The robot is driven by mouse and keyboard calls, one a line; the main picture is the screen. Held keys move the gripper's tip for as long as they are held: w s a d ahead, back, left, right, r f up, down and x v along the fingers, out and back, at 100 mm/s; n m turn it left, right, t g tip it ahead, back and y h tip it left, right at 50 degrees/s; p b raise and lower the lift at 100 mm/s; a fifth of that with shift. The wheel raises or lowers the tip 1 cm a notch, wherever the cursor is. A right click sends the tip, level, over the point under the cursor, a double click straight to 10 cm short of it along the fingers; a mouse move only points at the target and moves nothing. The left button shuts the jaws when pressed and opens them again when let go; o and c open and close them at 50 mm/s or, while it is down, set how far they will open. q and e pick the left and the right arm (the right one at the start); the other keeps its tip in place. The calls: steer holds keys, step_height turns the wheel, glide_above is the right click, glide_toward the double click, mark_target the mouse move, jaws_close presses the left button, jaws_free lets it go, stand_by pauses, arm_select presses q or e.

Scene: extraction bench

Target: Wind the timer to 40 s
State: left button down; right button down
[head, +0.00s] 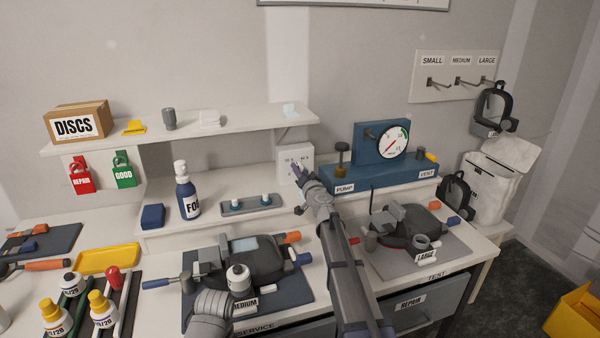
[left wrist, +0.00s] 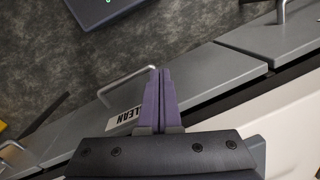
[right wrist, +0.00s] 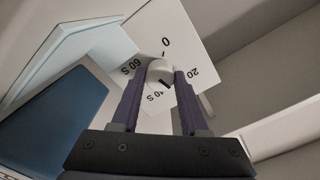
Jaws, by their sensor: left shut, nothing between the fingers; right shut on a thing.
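The timer (head: 306,152) is a white box standing on the raised bench ledge under the shelf. In the right wrist view its white dial face (right wrist: 184,45) shows 0, 20, 60 S and a partly hidden 40 S label. My right gripper (right wrist: 159,80) is shut on the round white knob (right wrist: 158,68), a finger on either side. A dark mark on the knob points between 20 and the 40 S label; its exact reading is unclear. My left gripper (left wrist: 160,88) is shut and empty, above the drawer fronts in its wrist view.
The blue pump and gauge stand (head: 365,181) is right of the timer. The shelf (head: 220,128) hangs above the ledge. A spray bottle (head: 187,192) and a grey tray (head: 238,208) stand left of my right arm. Masks lie on mats in front.

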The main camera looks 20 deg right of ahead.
stand_by(0.9)
steer(key=shift+c, duration=2.1)
jaws_free()
steer(key=shift+s, duration=0.15)
steer(key=s, duration=0.7)
steer(key=shift+s+d, duration=0.2)
steer(key=shift+s, duration=0.1)
